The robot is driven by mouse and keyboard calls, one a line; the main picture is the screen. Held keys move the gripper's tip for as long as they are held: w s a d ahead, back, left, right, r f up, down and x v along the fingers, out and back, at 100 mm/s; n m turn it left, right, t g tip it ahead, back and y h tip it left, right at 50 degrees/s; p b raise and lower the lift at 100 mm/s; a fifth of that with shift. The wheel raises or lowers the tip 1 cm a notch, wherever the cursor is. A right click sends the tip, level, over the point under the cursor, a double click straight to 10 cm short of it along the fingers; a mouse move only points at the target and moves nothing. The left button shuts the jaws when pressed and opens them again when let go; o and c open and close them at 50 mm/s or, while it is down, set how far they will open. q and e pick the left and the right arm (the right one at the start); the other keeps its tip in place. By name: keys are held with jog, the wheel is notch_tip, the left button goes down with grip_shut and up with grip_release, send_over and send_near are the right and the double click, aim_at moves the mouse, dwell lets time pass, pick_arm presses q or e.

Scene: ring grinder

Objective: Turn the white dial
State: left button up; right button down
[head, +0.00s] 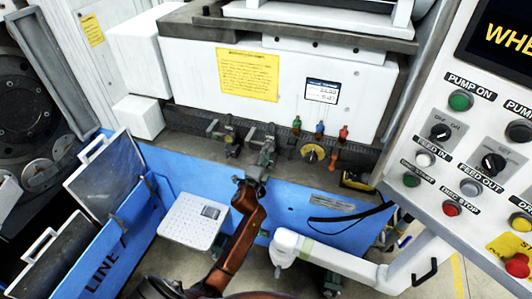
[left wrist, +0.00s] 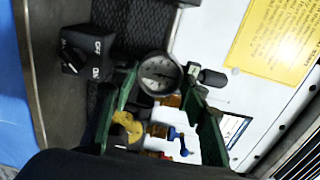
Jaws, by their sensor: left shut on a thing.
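A round white dial (left wrist: 158,74) with a pale face and a dark rim shows in the left wrist view. My left gripper (left wrist: 160,85) has one green finger on each side of it and is shut on it. In the head view my left gripper (head: 266,158) reaches the machine ledge, and its own fingers hide most of the dial there. My right gripper is not in view.
A black switch (left wrist: 87,50) sits beside the dial. A yellow dial (head: 312,153) and small blue (head: 320,128) and red (head: 343,133) valves stand to the right. A control panel (head: 470,150) fills the right side. A blue tray wall (head: 290,205) lies below the ledge.

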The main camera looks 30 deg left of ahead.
pick_arm(q)
jog(key=shift+n, duration=0.6)
jog(key=o, duration=1.2)
jog(key=shift+c, duration=0.2)
jog(key=shift+s, duration=0.1)
jog(key=v, duration=1.1)
jog(key=shift+s, duration=0.4)
jog(key=shift+f, duration=0.1)
